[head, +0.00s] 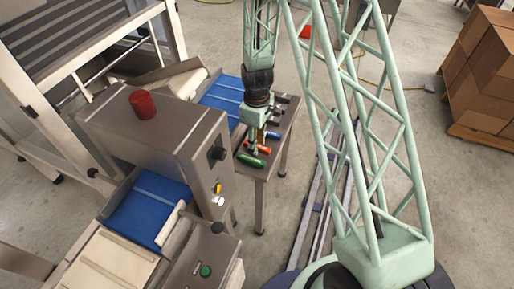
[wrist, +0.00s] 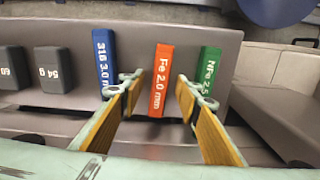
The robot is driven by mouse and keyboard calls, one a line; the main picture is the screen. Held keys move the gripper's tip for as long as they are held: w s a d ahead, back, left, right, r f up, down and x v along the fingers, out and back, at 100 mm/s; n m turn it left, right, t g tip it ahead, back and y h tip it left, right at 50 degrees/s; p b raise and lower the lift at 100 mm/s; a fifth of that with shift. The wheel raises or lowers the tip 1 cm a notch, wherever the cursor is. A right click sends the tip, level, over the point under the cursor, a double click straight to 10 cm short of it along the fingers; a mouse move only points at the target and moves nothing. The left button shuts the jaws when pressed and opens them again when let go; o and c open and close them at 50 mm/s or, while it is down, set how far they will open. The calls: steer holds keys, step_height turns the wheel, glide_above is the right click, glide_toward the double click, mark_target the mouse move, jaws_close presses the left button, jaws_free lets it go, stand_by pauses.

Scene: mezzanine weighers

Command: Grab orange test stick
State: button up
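The orange test stick (wrist: 161,80), marked "Fe 2.0 mm", lies on the small table in the wrist view. It also shows in the head view (head: 262,149), partly hidden by my gripper. My gripper (wrist: 159,84) is open, with one finger on each side of the orange stick and a gap on both sides. In the head view my gripper (head: 254,137) points down over the table. I cannot tell how high the fingertips are above it.
A blue stick (wrist: 104,58) lies left of the orange one and a green stick (wrist: 208,70) right, each close to a finger. Dark weight blocks (wrist: 53,70) stand further left on the table (wrist: 65,32). A weigher cabinet (head: 170,135) stands beside the table.

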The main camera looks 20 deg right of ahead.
steer(key=shift+c, duration=0.7)
steer(key=c, duration=0.8)
steer(key=shift+r, duration=0.15)
steer(key=shift+r+p, duration=0.45)
steer(key=shift+r, duration=1.05)
steer(key=shift+s+r, duration=0.1)
steer(key=shift+r, duration=0.15)
steer(key=s, duration=0.5)
steer(key=s+r, duration=0.1)
steer(key=s, duration=0.4)
steer(key=s+d+p, duration=0.1)
steer(key=s, duration=0.4)
steer(key=shift+s+r, duration=0.15)
steer(key=shift+s, duration=0.25)
